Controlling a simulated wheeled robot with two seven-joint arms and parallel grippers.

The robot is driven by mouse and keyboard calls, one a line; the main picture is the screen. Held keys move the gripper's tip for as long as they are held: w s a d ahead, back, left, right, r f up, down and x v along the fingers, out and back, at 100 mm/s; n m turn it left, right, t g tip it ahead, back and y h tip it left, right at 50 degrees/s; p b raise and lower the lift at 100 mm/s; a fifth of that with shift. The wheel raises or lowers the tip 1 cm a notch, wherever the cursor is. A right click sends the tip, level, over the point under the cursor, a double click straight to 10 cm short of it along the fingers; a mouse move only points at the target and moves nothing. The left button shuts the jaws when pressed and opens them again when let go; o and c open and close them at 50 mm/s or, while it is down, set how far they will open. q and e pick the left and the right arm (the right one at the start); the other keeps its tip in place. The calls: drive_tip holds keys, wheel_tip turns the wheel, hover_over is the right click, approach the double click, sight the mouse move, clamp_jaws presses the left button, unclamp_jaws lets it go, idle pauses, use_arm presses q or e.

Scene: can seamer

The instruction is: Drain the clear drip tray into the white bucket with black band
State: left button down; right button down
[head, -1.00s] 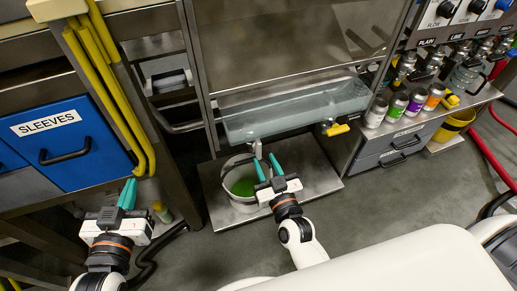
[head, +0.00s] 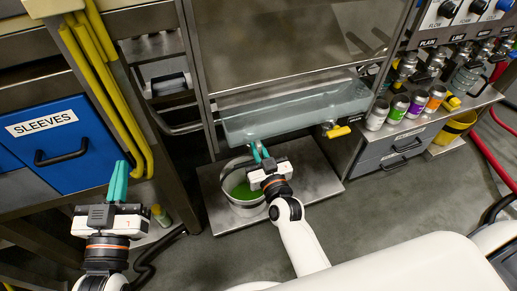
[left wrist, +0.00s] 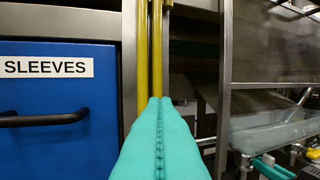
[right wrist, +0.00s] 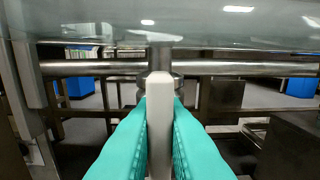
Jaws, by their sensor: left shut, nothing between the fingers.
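The clear drip tray (head: 300,112) hangs under the machine's steel panel in the head view; its underside shows in the right wrist view (right wrist: 230,22). The white bucket (head: 226,184) stands below it, with green liquid inside; its band is hard to make out. My right gripper (head: 262,152) is under the tray's front edge, above the bucket's right side. A pale upright lever (right wrist: 160,115) stands between its fingers in the right wrist view; whether they press on it I cannot tell. My left gripper (head: 118,182) is shut and empty, in front of the blue drawer unit.
The bucket stands on a low steel plate (head: 312,182). A yellow-handled valve (head: 337,131) is at the tray's right. Yellow pipes (head: 112,95) run beside the blue SLEEVES drawer (head: 60,145). Several cans (head: 398,107) and a yellow bucket (head: 455,126) are at right.

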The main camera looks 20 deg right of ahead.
drive_tip(key=m+p, duration=0.2)
drive_tip(key=m, duration=0.1)
drive_tip(key=shift+d+r+p, duration=0.15)
drive_tip(key=shift+p, duration=0.25)
drive_tip(key=m+p, duration=0.1)
drive_tip(key=m, duration=0.3)
drive_tip(key=shift+d+m+p, duration=0.1)
drive_tip(key=shift+m+p, duration=0.2)
drive_tip(key=shift+p, duration=0.1)
use_arm(q)
drive_tip(key=s+a+f+g+y, duration=0.3)
drive_tip(key=s+a+f+g, duration=0.2)
drive_tip(key=s+f+g, duration=0.5)
drive_tip(key=shift+f+n+g+y, duration=0.35)
drive_tip(key=shift+f+g, duration=1.05)
drive_tip(key=shift+f, duration=0.95)
use_arm(e)
drive_tip(key=shift+f+m, duration=0.25)
drive_tip(key=shift+m, duration=0.45)
drive_tip(key=c, duration=1.5)
unclamp_jaws()
drive_tip(key=shift+s, duration=0.1)
